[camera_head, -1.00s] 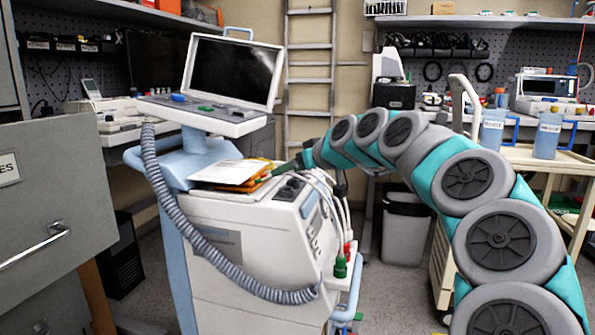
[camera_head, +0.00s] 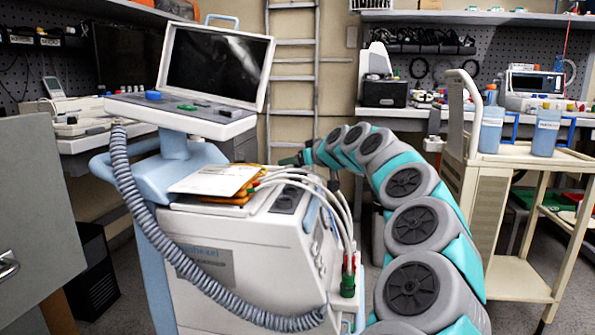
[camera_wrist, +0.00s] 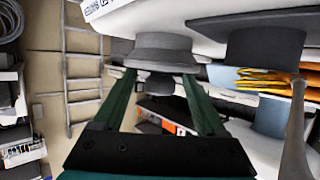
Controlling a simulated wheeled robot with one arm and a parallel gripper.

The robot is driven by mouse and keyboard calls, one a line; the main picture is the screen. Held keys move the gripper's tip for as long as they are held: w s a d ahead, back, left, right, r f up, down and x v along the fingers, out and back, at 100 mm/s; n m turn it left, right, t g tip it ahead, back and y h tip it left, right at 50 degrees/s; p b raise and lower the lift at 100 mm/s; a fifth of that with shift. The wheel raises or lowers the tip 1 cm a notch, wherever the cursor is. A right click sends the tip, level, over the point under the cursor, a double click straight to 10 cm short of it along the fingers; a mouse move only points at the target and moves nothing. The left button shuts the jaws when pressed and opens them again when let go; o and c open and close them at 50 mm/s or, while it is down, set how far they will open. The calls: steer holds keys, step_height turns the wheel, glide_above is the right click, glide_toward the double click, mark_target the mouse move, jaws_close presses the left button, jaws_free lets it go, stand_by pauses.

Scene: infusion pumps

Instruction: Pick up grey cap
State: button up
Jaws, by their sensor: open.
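In the wrist view my gripper (camera_wrist: 157,92) is open, with its two green fingers apart. A round grey cap-like part (camera_wrist: 165,45) with a wide rim shows at and between the fingertips, with a smaller dark end (camera_wrist: 160,82) towards the palm. I cannot tell whether either finger touches it. A darker grey round part (camera_wrist: 265,40) is beside it on the right. In the head view my gripper (camera_head: 291,160) is small, just above and behind the top of the white pump cart (camera_head: 250,245). The grey cap cannot be made out clearly there.
Orange folders and papers (camera_head: 215,180) lie on the cart top, with white cables (camera_head: 320,190) beside them. An open screen unit (camera_head: 218,70) stands above the cart. A cream trolley (camera_head: 545,160) with blue containers is at right. Some floor is free between cart and trolley.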

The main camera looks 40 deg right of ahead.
steer(key=shift+x, duration=1.1)
jaws_close()
